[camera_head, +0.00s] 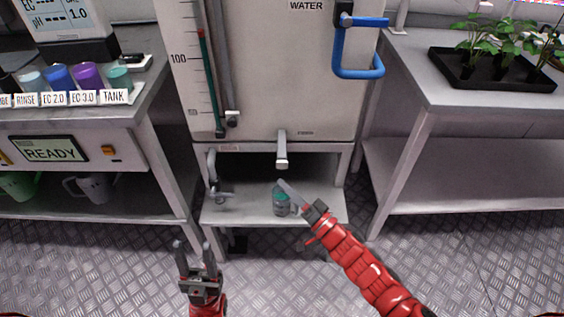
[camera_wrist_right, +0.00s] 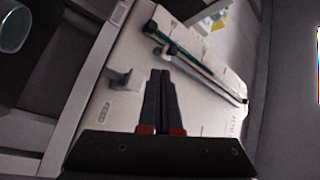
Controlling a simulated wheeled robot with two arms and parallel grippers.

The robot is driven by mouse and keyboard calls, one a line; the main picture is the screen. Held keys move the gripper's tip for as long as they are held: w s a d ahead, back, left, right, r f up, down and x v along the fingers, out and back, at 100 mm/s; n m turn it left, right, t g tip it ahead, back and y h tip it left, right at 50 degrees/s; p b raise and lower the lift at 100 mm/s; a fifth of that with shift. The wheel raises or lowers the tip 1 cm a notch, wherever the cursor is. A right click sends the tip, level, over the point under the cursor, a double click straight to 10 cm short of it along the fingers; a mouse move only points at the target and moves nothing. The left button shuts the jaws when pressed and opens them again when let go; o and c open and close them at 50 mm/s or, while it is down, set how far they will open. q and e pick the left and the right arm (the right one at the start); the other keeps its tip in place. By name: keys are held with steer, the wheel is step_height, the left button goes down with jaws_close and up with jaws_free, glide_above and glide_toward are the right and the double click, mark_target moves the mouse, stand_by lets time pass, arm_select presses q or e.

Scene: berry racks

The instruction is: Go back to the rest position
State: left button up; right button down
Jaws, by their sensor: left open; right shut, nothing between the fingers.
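My right gripper (camera_head: 285,186) is shut and empty in front of the water tank stand; its arm comes in from the lower right. In the right wrist view its two fingers (camera_wrist_right: 160,76) are together, with the tank's face behind them. My left gripper (camera_head: 195,250) is open and empty, low in the head view, over the floor in front of the stand. A small grey-teal cup (camera_head: 281,206) stands on the stand's lower shelf, under the tap. The right gripper's tip overlaps the cup's top in the head view; I cannot tell whether they touch.
The water tank (camera_head: 265,90) has a tap (camera_head: 281,150) and a blue handle (camera_head: 340,60). A bench with labelled cups (camera_head: 57,78) is at left. A bench with a black plant tray (camera_head: 480,82) is at right. The floor (camera_head: 110,270) in front is clear.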

steer(key=shift+s, duration=0.8)
steer(key=shift+d, duration=0.1)
